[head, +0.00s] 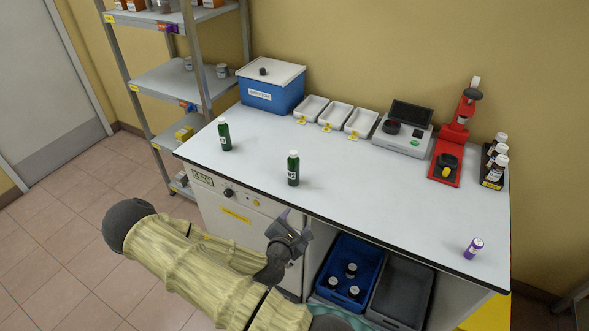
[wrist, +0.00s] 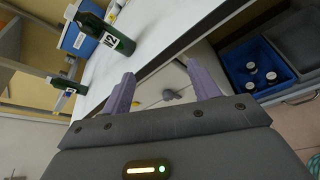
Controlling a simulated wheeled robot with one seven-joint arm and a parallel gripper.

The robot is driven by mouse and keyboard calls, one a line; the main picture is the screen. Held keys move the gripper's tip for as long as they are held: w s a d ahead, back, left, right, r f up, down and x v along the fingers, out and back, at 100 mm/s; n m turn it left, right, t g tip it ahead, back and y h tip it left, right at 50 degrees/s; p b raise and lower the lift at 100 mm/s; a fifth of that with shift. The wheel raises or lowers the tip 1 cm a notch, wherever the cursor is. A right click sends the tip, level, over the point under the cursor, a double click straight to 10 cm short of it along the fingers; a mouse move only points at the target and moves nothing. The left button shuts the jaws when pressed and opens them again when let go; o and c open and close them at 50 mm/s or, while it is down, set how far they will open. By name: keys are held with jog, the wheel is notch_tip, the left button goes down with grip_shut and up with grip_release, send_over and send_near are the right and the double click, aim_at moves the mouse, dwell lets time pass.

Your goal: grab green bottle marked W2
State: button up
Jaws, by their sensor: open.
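My gripper (head: 297,224) is open and empty, in front of the cabinet and below the near bottle, touching neither bottle. Its two purple fingers (wrist: 160,72) are spread apart.
A blue lidded box (head: 270,95), white trays (head: 336,115), a grey instrument (head: 402,138) and a red device (head: 458,130) line the back. A purple-labelled vial (head: 473,248) stands at right. An open blue crate (head: 348,265) holds several bottles below. The worktop's middle is clear.

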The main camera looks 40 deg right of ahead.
jog(key=r+n+t, duration=0.1)
jog(key=n+t, duration=0.1)
jog(key=n, duration=0.1)
jog(key=w+r+n+t, duration=0.1)
jog(key=r+n, duration=0.1)
jog(key=n, duration=0.1)
jog(key=w+r+n+t, duration=0.1)
jog(key=r+n+t, duration=0.1)
jog(key=n, duration=0.1)
jog(key=shift+w+n+t, duration=0.15)
jog(key=shift+n+t, duration=0.15)
jog(key=shift+n, duration=0.1)
jog(key=b, duration=1.3)
send_near(293, 170)
jog(key=x, duration=0.6)
jog(key=shift+w+d+p, duration=0.2)
jog(key=shift+d+p, duration=0.05)
jog(key=shift+p, duration=0.05)
jog(key=shift+w, duration=0.1)
